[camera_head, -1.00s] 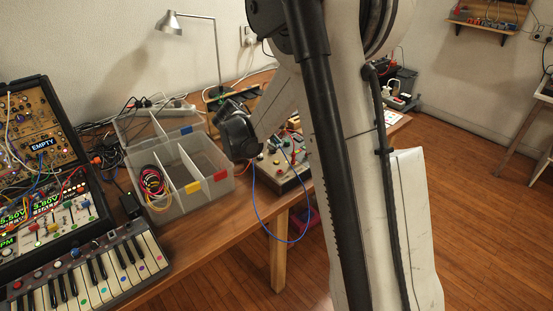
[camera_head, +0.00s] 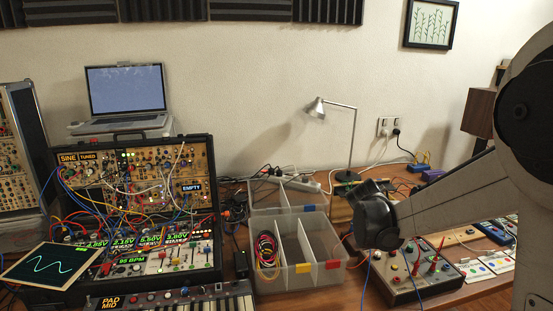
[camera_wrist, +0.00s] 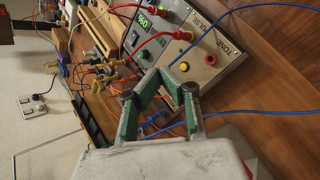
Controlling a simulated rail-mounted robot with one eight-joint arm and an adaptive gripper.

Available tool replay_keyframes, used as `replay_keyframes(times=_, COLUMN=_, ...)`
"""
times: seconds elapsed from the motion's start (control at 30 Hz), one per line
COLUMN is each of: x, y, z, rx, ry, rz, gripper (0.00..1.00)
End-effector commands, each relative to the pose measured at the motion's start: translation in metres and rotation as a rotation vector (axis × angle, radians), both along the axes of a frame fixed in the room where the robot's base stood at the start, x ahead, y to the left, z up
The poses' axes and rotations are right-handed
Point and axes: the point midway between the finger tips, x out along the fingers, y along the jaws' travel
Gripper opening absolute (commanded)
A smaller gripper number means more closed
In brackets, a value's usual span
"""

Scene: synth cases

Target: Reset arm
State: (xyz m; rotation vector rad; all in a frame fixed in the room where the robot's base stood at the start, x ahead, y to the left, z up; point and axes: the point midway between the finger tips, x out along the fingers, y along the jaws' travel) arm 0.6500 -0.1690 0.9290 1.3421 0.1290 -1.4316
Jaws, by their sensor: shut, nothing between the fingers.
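My gripper (camera_wrist: 161,76) shows in the wrist view, its two green-padded fingers angled in and meeting at the tips with nothing held. Beyond them are a grey synth box (camera_wrist: 195,40) with a yellow button and red plugs, and several coloured patch cables. In the head view, my pale arm comes in from the right and ends in a dark wrist above the bench, between the divided bin (camera_head: 300,265) and a knob box (camera_head: 418,280). The fingers cannot be made out there.
At left stand a patched modular case (camera_head: 140,200), a laptop (camera_head: 125,92) and a keyboard (camera_head: 190,302). A desk lamp (camera_head: 352,135) rises behind the bin. Loose cables run along the bench and around the synth box. Open air lies above the bench.

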Motion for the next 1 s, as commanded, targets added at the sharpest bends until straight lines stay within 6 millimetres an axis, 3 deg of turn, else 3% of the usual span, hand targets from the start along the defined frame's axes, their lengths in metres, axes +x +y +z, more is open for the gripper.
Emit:
replay_keyframes(times=0.2, x=-0.043, y=0.028, z=0.036, rx=0.148, ry=-0.128, rz=-0.073, gripper=0.0)
replay_keyframes(times=0.5, x=-0.105, y=0.068, z=0.068, rx=0.362, ry=-0.287, rz=-0.193, gripper=0.0)
replay_keyframes(times=1.0, x=-0.215, y=0.13, z=0.085, rx=0.74, ry=-0.499, rz=-0.443, gripper=0.0)
